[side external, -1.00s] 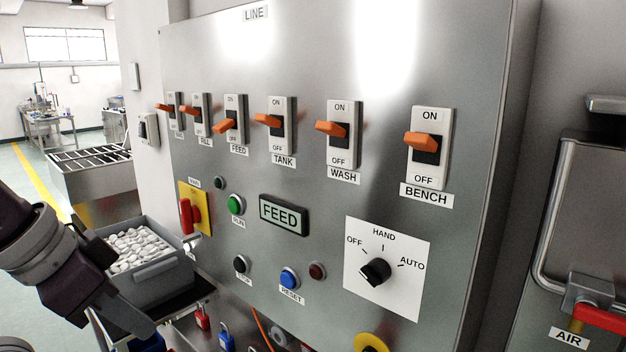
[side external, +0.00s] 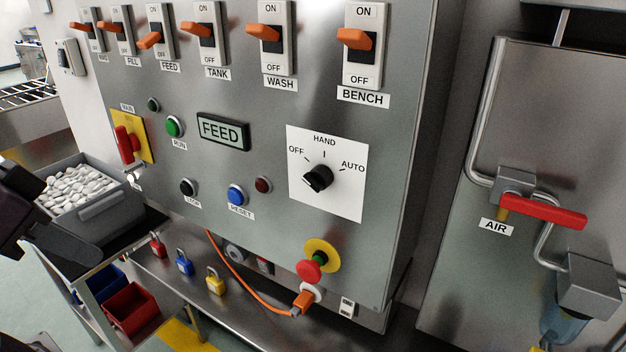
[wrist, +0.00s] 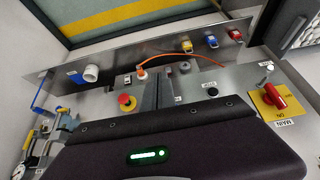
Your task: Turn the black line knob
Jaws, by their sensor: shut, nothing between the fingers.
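The black knob (side external: 318,178) is on a white plate (side external: 346,199) marked OFF, HAND and AUTO, on the right part of the steel panel in the side view. Its exact setting is hard to read. My gripper (wrist: 157,88) shows in the wrist view as grey fingers shut together with nothing between them. In the side view my arm is at the left edge, in front of the grey bin and well away from the knob. The knob does not show in the wrist view.
Above the knob is a row of orange-lever switches, with BENCH (side external: 355,40) nearest. Below it is a red emergency button (side external: 309,271) and an orange cable (side external: 253,285). A red MAIN switch (side external: 125,145) is at left, by the bin of white pieces (side external: 110,213). A red AIR lever (side external: 543,211) is at right.

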